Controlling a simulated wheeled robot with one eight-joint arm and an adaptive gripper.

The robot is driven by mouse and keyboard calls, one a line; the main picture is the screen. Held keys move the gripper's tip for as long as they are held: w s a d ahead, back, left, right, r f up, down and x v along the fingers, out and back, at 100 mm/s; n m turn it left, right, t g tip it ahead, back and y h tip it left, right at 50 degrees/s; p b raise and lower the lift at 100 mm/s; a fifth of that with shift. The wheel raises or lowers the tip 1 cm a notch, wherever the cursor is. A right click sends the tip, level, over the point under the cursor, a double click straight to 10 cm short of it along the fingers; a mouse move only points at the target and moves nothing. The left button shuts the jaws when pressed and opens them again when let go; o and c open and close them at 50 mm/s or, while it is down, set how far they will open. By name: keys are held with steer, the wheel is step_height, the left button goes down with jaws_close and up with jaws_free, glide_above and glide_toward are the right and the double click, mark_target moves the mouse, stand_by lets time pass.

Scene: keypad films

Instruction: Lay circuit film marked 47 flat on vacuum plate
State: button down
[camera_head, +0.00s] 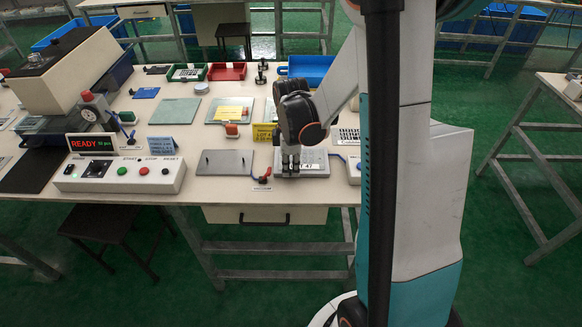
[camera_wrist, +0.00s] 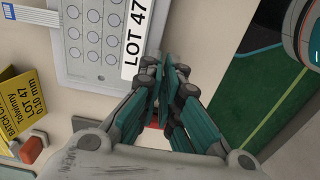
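The circuit film marked LOT 47 (camera_wrist: 95,42) is a pale grey sheet with rows of round key marks and a white label along one edge. In the head view the film (camera_head: 314,160) lies flat at the front right of the bench, partly hidden by my gripper. My gripper (camera_head: 290,174) points down at the film's left part. In the wrist view the fingertips of my gripper (camera_wrist: 165,62) are drawn together beside the label. I cannot tell whether the film's edge is between them. A bare grey plate with two small pins (camera_head: 225,163), seemingly the vacuum plate, lies left of the film.
A red-handled lever (camera_head: 263,178) stands between plate and film. A control box (camera_head: 120,174) with green and red buttons and a READY display sits at left. A yellow LOT 47 card (camera_wrist: 18,105) stands near the film. More plates and trays lie behind.

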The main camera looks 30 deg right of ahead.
steer(key=c, duration=1.7)
jaws_free()
steer(key=shift+r, duration=0.1)
step_height(320, 180, up, 12)
steer(key=shift+f, duration=0.1)
